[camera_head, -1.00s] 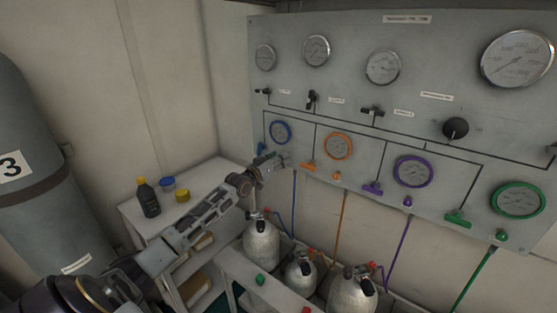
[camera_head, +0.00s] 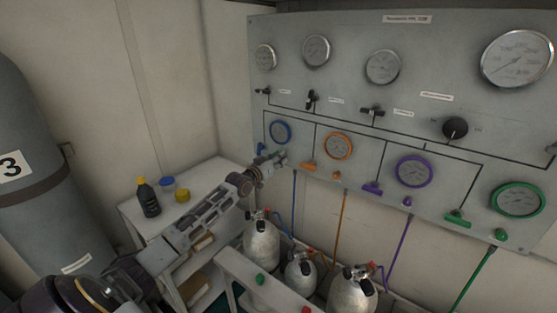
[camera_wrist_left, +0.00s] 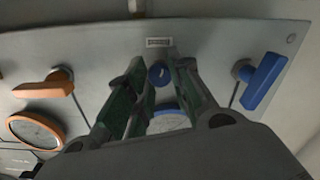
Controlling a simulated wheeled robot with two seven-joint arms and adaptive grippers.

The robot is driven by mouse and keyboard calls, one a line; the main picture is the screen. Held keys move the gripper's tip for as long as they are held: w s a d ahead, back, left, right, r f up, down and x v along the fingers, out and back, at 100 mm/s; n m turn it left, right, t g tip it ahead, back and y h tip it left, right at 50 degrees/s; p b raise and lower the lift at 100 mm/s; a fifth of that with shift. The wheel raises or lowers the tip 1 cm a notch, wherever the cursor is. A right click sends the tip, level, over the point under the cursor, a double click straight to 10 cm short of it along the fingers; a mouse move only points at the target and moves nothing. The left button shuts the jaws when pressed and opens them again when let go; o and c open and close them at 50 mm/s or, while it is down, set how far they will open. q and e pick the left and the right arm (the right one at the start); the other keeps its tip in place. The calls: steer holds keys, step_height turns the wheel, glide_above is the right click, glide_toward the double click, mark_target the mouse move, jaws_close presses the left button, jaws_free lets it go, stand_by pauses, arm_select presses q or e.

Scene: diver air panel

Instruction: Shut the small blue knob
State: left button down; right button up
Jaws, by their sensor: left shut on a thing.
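The small blue knob (camera_wrist_left: 158,74) is on the grey panel, between the fingertips of my left gripper (camera_wrist_left: 156,73) in the left wrist view. The gripper is shut on it. In the head view my left gripper (camera_head: 281,160) is at the panel's lower left, below the blue-rimmed gauge (camera_head: 280,131), and hides the small knob. The larger blue lever handle (camera_head: 261,149) is just left of the gripper there; in the left wrist view it (camera_wrist_left: 264,82) is on the right, apart from the fingers. My right gripper is not in view.
An orange lever (camera_head: 308,167) and a small orange knob (camera_head: 337,175) are to the right on the panel (camera_head: 345,70). Hoses hang below. Several cylinders stand below the arm. A shelf (camera_head: 205,174) with a dark bottle (camera_head: 148,198) is at the left.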

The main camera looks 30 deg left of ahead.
arm_select(q)
steer(key=shift+f+m+p, duration=0.15)
steer(key=shift+m+p, duration=0.2)
steer(key=shift+m, duration=15.65)
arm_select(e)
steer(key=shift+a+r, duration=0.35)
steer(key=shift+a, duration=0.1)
arm_select(q)
steer(key=shift+d, duration=0.1)
